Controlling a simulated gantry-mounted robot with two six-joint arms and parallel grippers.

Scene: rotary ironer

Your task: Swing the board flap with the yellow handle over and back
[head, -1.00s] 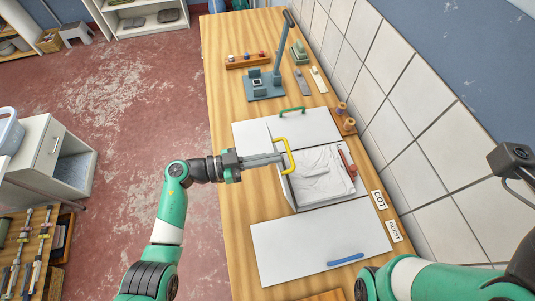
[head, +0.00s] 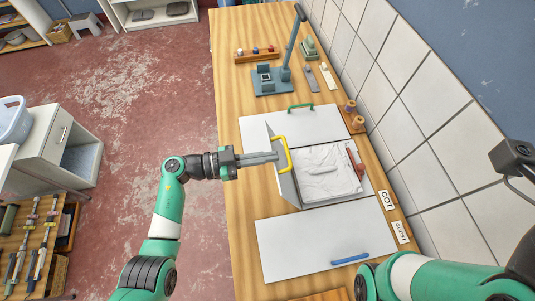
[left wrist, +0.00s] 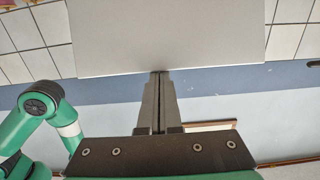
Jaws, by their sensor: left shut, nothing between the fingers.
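The board flap (head: 287,187) with the yellow handle (head: 282,152) stands steeply raised along the left side of an open bay holding crumpled white cloth (head: 325,172). My left gripper (head: 277,156) comes in from the left, shut and empty, its tips at the flap beside the yellow handle. I cannot tell whether they touch. In the left wrist view, the shut fingers (left wrist: 160,75) point at the lower edge of a pale board (left wrist: 165,38).
A white board with a green handle (head: 297,107) lies behind the bay, and one with a blue handle (head: 349,259) lies in front. A red-handled item (head: 354,161) is at the bay's right side. A tiled wall (head: 440,150) bounds the bench on the right.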

